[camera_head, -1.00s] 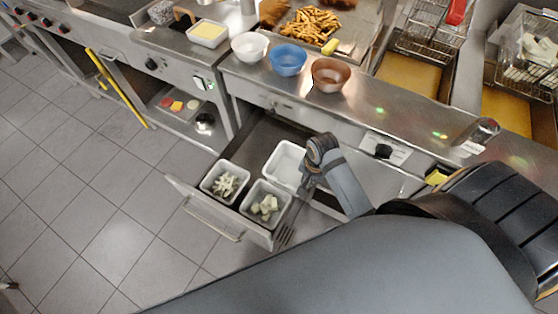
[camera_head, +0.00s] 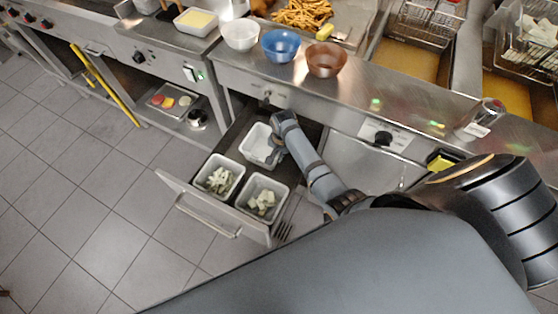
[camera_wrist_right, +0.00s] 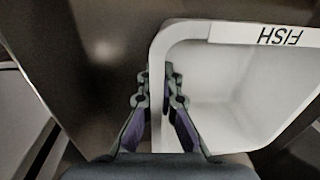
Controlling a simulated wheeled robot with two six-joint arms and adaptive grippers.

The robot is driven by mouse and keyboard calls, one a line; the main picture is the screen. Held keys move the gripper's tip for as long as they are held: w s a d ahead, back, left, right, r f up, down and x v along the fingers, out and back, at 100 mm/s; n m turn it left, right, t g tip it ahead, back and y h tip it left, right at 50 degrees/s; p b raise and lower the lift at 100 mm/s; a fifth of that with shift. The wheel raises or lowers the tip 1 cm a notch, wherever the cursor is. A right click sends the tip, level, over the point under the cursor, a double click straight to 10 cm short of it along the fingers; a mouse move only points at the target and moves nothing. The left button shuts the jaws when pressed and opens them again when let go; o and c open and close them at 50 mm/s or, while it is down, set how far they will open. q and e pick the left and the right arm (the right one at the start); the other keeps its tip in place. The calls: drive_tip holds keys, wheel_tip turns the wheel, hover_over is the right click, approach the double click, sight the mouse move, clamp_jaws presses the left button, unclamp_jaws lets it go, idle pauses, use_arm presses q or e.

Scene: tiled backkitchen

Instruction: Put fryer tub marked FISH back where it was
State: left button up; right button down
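The white FISH tub (camera_head: 255,139) is empty and is at the rear of the open drawer, behind two filled tubs. In the right wrist view the tub (camera_wrist_right: 225,95) shows its FISH label, upside down, on the rim. My right gripper (camera_wrist_right: 161,92) has one finger on each side of the tub's wall and is shut on it. In the head view this gripper (camera_head: 273,147) is at the tub's right side, partly hidden by its wrist. I cannot tell whether the tub rests on the drawer floor. My left gripper is not in view.
The open drawer (camera_head: 203,201) also holds two white tubs with pale pieces, a left one (camera_head: 220,177) and a right one (camera_head: 262,195). White, blue and brown bowls stand on the steel counter (camera_head: 390,105) above. Tiled floor is free at left.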

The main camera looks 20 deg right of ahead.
drive_tip(key=shift+s+f, duration=0.1)
drive_tip(key=shift+f, duration=1.2)
drive_tip(key=shift+f, duration=0.15)
drive_tip(key=c, duration=1.5)
unclamp_jaws()
drive_tip(key=shift+r, duration=0.5)
drive_tip(key=r+p, duration=0.1)
drive_tip(key=r, duration=0.6)
drive_tip(key=r+p, duration=0.1)
drive_tip(key=r, duration=0.3)
drive_tip(key=shift+s+d+r+p, duration=0.15)
drive_tip(key=shift+s+d+p, duration=0.15)
drive_tip(key=shift+s+p, duration=0.1)
